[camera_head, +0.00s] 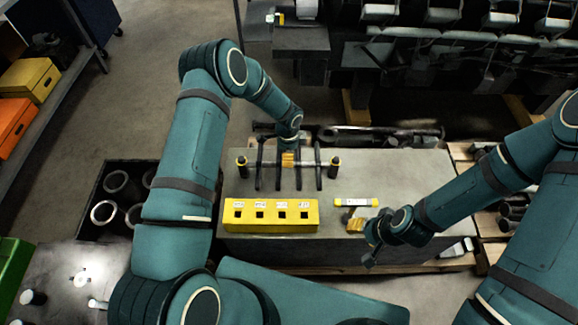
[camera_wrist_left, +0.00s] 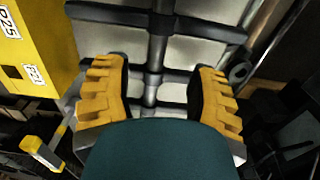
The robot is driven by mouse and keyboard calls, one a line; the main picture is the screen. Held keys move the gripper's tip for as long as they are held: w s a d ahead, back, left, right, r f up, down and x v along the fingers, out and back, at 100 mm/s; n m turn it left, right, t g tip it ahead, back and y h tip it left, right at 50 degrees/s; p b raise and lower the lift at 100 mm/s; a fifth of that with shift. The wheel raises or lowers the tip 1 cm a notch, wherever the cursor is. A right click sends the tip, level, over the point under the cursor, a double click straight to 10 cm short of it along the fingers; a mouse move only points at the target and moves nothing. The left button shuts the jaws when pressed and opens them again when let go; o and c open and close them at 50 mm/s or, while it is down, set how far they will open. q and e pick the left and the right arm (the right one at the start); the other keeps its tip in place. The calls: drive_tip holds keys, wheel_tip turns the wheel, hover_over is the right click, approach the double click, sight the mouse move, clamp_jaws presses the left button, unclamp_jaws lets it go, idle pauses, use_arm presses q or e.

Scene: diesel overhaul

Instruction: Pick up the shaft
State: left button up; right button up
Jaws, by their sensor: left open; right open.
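The shaft (camera_head: 308,164) is a thin rod with several dark cross arms and black-and-yellow end pieces, lying left to right above the grey bench top. My left gripper (camera_head: 288,159) is over its middle, seen from above. In the left wrist view the shaft (camera_wrist_left: 154,68) runs between the two yellow fingers of my left gripper (camera_wrist_left: 160,100), which are open with a gap on both sides. Part of the shaft is hidden by my gripper. My right gripper (camera_head: 360,237) is open and empty near the bench's front edge, apart from the shaft.
A yellow block (camera_head: 270,229) with several square holes and labels stands in front of the shaft. A yellow-ended labelled piece (camera_head: 356,202) lies near my right gripper. A dark crate (camera_head: 104,167) of ring-shaped parts is left of the bench (camera_head: 415,170), whose right part is clear.

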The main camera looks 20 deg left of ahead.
use_arm(q)
drive_tip(key=shift+s+d+f, duration=0.1)
drive_tip(key=shift+f, duration=1.6)
drive_tip(key=shift+s+d+f, duration=0.1)
drive_tip(key=shift+f, duration=1.6)
drive_tip(key=shift+o, duration=0.2)
clamp_jaws()
